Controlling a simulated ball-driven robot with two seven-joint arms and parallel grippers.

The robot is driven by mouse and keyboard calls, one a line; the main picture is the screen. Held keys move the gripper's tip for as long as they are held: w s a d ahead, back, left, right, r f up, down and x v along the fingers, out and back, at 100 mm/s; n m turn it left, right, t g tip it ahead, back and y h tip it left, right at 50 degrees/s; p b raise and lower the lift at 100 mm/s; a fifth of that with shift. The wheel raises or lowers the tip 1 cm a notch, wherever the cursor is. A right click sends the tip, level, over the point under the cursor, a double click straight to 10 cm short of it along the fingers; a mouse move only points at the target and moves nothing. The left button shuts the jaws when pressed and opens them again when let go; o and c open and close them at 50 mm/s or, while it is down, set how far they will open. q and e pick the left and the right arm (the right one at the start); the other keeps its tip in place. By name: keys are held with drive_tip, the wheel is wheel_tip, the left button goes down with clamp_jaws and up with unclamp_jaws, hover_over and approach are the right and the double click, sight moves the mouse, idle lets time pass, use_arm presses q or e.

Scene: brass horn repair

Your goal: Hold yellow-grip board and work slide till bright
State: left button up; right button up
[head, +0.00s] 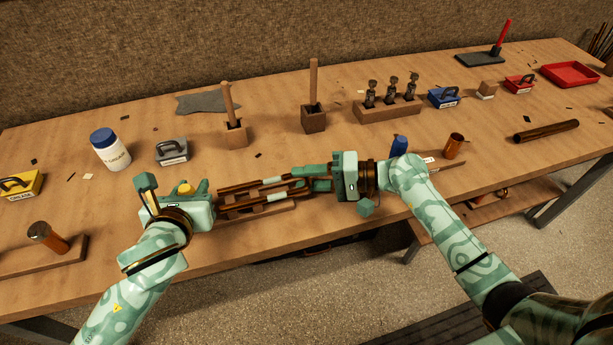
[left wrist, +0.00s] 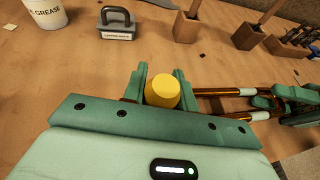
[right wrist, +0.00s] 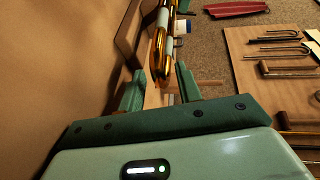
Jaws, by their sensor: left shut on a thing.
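My left gripper (head: 187,196) is shut on a yellow grip (head: 184,188), which shows between its fingers in the left wrist view (left wrist: 162,91). To its right lies the slide (head: 245,188), brass-brown tubes with pale sleeves; it also shows in the left wrist view (left wrist: 222,93) and right wrist view (right wrist: 163,42). The slide appears to rest over a wooden board, largely hidden. My right gripper (head: 318,177) is at the slide's right end. In the right wrist view its fingers (right wrist: 160,88) stand apart, with the slide's end beyond and between them.
Behind stand a grease tub (head: 110,149), a grey block with a handle (head: 172,151) and two wooden holders with upright sticks (head: 235,133) (head: 313,117). A blue bottle (head: 399,146) and copper cup (head: 453,146) are right of my right gripper. The front edge is close.

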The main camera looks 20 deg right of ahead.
drive_tip(key=shift+w+a, duration=0.1)
drive_tip(key=shift+a, duration=0.05)
drive_tip(key=shift+f, duration=0.1)
clamp_jaws()
drive_tip(key=shift+a+f, duration=0.15)
drive_tip(key=shift+a, duration=1.75)
unclamp_jaws()
